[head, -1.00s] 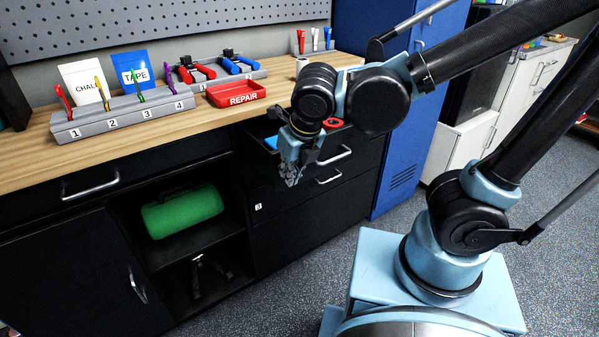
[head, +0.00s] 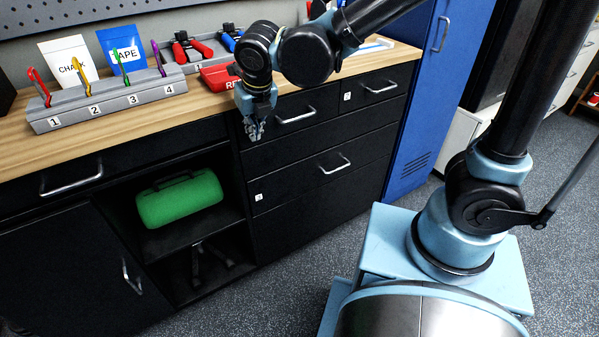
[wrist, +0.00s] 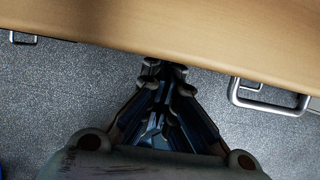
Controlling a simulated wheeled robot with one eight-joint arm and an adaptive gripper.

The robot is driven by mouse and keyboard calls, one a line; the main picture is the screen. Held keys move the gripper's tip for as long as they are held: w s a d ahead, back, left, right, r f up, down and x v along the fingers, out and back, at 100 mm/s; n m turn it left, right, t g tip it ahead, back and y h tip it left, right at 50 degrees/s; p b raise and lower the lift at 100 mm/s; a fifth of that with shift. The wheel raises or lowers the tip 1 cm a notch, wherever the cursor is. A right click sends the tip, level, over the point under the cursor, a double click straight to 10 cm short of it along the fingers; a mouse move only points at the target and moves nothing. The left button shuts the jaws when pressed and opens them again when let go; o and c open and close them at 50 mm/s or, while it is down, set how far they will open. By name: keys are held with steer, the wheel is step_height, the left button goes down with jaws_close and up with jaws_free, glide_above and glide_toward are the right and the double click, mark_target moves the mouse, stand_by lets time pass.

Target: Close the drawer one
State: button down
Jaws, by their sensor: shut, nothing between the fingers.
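The top drawer (head: 318,124) in the middle of the black cabinet has a metal handle (head: 296,116). Its front looks flush with the drawer beside it, and no inside shows. No number is readable on it; my arm covers its left end. My gripper (head: 255,132) is at that left end, pointing down, close to the front; I cannot tell whether it touches. In the wrist view my gripper (wrist: 165,70) has its fingers together and empty, just outside the wooden counter edge (wrist: 190,38). A metal handle (wrist: 268,98) shows to its right.
A smaller drawer (head: 385,98) is on the right, and a wider drawer (head: 310,182) below. The counter (head: 150,135) holds a numbered rack (head: 105,100), pouches and a red tray (head: 214,78). A green case (head: 180,198) lies on the open shelf. A blue locker (head: 425,110) stands right.

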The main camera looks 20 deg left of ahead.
steer(key=shift+w+a, duration=0.25)
steer(key=shift+a, duration=0.1)
steer(key=shift+a+r, duration=0.1)
steer(key=s+d+r, duration=0.4)
steer(key=d+r, duration=0.2)
steer(key=r, duration=0.3)
steer(key=shift+s+d, duration=0.3)
steer(key=shift+s, duration=0.1)
